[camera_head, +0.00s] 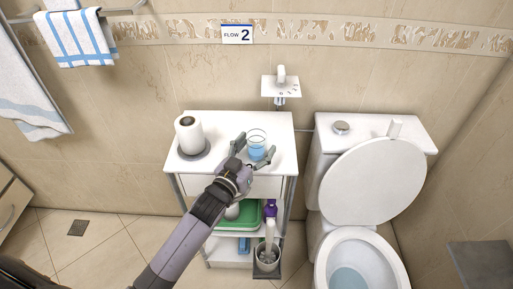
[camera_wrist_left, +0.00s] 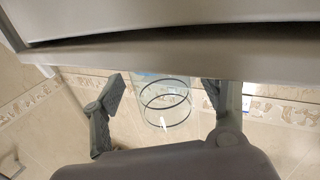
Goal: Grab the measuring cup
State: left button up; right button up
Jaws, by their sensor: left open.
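The measuring cup (camera_head: 256,150) is a clear round vessel with a blue tint, standing upright on top of the white vanity cart (camera_head: 220,128). In the left wrist view the cup (camera_wrist_left: 165,104) shows its clear wall and dark rim lines between the two fingers; its upper part in that picture is cut off by a pale edge. My left gripper (camera_head: 256,143) is open at the cart top, with one finger on each side of the cup. I cannot tell whether the fingers touch it. My right gripper is not in view.
A paper roll (camera_head: 189,136) on a dark holder stands left of the cup. A white toilet (camera_head: 372,182) with raised lid stands to the right. Below the cart top are a green tray (camera_head: 238,216) and a toilet brush in a holder (camera_head: 267,258). A small wall shelf (camera_head: 281,87) hangs behind.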

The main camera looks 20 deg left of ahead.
pick_arm(q)
jog(key=shift+w, duration=0.3)
jog(key=shift+s, duration=0.1)
jog(key=shift+c, duration=0.4)
jog(key=c, duration=1.2)
